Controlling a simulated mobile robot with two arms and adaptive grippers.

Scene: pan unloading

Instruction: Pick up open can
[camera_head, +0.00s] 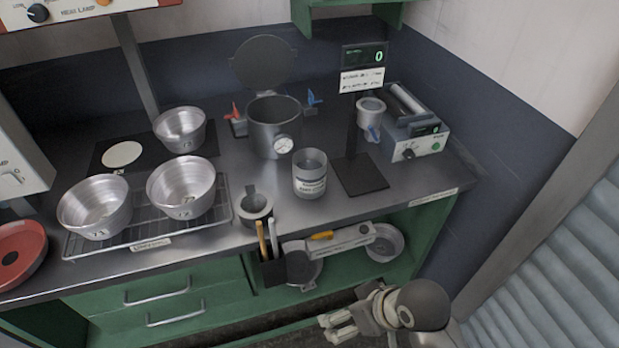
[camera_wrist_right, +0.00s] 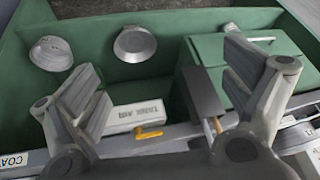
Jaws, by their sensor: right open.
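The open can (camera_head: 310,182) is a grey metal cylinder with a pale label, standing upright near the front edge of the counter (camera_head: 385,205). It sits between the large pot and the dark pad. My right gripper (camera_head: 328,328) is low in front of the counter, below the can and apart from it. In the right wrist view the two fingers of this gripper (camera_wrist_right: 163,62) are spread wide with nothing between them. They face the lower shelf, and the can is not seen there. My left gripper is not in view.
Two metal bowls (camera_head: 95,208) (camera_head: 181,188) sit on a wire rack at the left. A large pot (camera_head: 275,128) with a raised lid stands behind the can. A small cup (camera_head: 253,206) and a holder with handles (camera_head: 270,270) are at the front edge. Green drawers (camera_head: 160,298) lie below.

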